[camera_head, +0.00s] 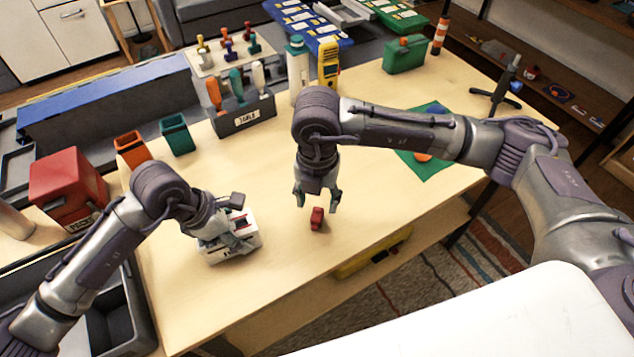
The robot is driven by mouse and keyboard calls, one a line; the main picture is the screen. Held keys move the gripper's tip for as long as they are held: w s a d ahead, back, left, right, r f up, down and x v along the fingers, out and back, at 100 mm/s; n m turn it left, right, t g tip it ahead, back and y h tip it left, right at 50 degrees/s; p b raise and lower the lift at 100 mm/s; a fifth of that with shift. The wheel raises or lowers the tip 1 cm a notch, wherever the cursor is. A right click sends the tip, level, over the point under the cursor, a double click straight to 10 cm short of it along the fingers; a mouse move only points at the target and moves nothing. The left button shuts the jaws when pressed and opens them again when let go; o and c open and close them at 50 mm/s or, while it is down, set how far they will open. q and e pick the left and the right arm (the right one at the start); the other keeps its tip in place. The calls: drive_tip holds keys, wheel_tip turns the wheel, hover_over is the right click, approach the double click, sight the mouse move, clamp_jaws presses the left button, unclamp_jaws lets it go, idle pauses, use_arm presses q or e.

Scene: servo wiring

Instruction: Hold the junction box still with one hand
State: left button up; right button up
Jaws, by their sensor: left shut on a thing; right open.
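The white junction box (247,243) sits on the wooden table, left of centre, with dark and red parts showing on its top. My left gripper (238,240) is shut on it, and the gripper and wrist hide part of its top and left side. My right gripper (318,199) is open and points down above the table, to the right of the box. A small red block (316,218), perhaps a connector, stands on the table just below the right fingertips. The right gripper appears empty.
A tool holder marked with a label (243,121) stands behind, near a yellow meter (328,63). A red box (66,190), an orange bin (132,150) and a teal bin (177,135) stand left. A green mat (431,167) lies right. The table's front edge is close to the box.

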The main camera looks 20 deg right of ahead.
sight(317, 214)
wheel_tip(317, 214, down, 6)
drive_tip(key=shift+r, duration=0.1)
drive_tip(key=shift+c, duration=0.2)
clamp_jaws()
idle(0.4)
